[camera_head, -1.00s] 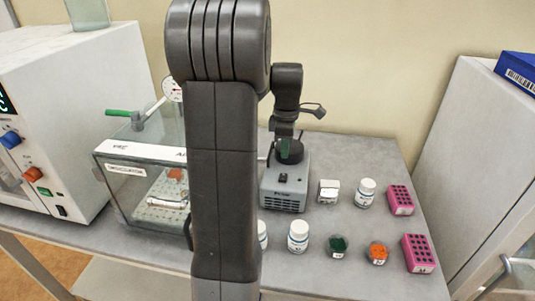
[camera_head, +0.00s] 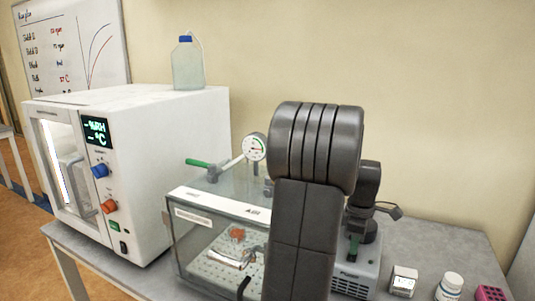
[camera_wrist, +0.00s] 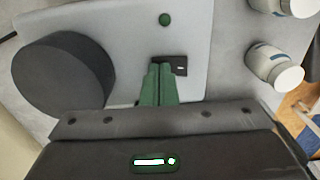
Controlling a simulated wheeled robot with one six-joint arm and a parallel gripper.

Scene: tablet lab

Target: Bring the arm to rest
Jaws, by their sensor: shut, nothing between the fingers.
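My arm (camera_head: 305,220) stands upright in the middle of the head view, with its wrist bent down behind it. My gripper (camera_wrist: 160,82) shows in the wrist view as two green fingers pressed together, shut and empty. It points down above a grey benchtop device (camera_wrist: 205,45) with a black round top (camera_wrist: 62,75), a black switch and a green button. In the head view the gripper's green part (camera_head: 353,246) shows just above that device (camera_head: 358,278), partly hidden by my arm. I cannot tell whether the fingertips touch the device.
A clear chamber (camera_head: 195,232) with a gauge (camera_head: 254,147) and green-handled valve stands left of my arm. A white oven-like cabinet (camera_head: 170,150) carries a blue-capped bottle (camera_head: 187,65). A small box (camera_head: 403,282), white bottle (camera_head: 449,287) and pink rack (camera_head: 490,293) stand right.

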